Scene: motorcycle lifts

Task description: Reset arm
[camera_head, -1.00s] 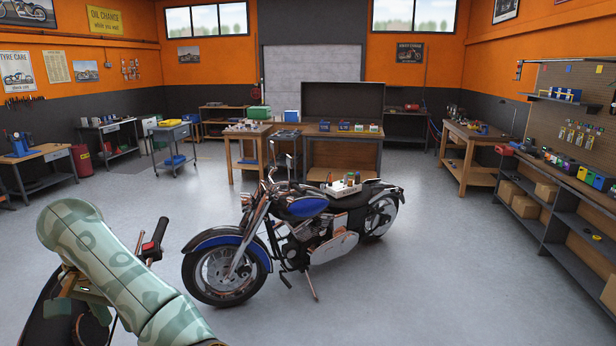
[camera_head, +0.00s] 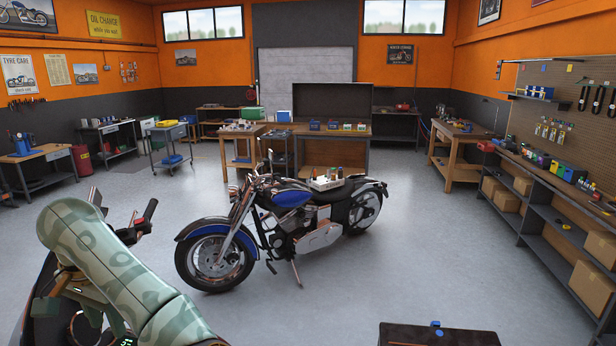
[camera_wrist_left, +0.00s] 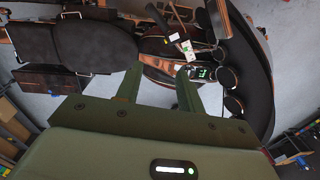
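My left arm, in a mottled green sleeve, rises at the lower left of the head view. My left gripper (camera_head: 70,308) is partly hidden behind its own forearm there. In the left wrist view its two green fingers (camera_wrist_left: 158,88) are spread apart with nothing held between them. They are above a dark motorcycle (camera_wrist_left: 150,50), with its seat at the left and round gauges at the right. Whether the fingers touch it I cannot tell. Part of this near motorcycle, a handlebar grip (camera_head: 150,210), shows beside my arm in the head view. My right gripper is not in view.
A dark box-like top (camera_head: 440,336) is at the bottom right. A long shelf bench (camera_head: 560,215) lines the right wall. Grey floor is open between.

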